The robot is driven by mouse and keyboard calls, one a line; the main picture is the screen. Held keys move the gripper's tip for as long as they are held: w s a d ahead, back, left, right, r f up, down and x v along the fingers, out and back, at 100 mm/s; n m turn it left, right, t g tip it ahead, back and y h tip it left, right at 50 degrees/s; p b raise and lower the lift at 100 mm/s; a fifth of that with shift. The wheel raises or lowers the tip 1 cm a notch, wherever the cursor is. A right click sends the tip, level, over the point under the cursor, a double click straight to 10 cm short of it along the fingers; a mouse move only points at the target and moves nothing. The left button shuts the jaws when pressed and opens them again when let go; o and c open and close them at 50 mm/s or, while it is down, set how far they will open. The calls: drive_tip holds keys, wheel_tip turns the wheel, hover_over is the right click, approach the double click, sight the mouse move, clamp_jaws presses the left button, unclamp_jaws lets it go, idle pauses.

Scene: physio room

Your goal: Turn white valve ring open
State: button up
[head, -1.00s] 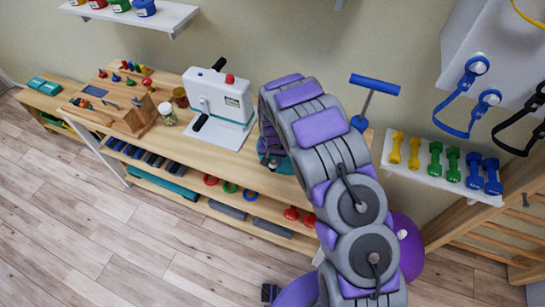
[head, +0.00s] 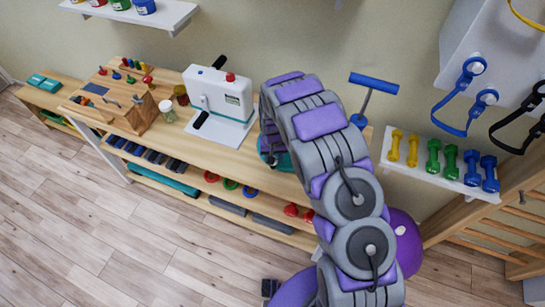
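I cannot make out a white valve ring in the head view. My arm's large grey and purple links cover the right part of the wooden bench (head: 235,165). My gripper end (head: 269,138) is mostly hidden behind these links, over the bench just right of a white machine. Its fingers cannot be made out. A teal round thing (head: 284,162) shows partly beneath it on the bench top; the rest of it is covered by my arm.
The white machine (head: 218,95) with black handles stands left of my arm. A blue T-handle (head: 374,83) rises behind it. Right are a dumbbell shelf (head: 425,178) and a purple ball (head: 408,240). Wooden floor (head: 110,230) is open at front left.

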drive_tip(key=o, duration=0.3)
drive_tip(key=shift+o, duration=0.2)
drive_tip(key=shift+r, duration=0.1)
wheel_tip(320, 180, up, 17)
drive_tip(key=p, duration=0.1)
idle(0.3)
drive_tip(key=shift+a+r, duration=0.1)
drive_tip(key=shift+a, duration=0.05)
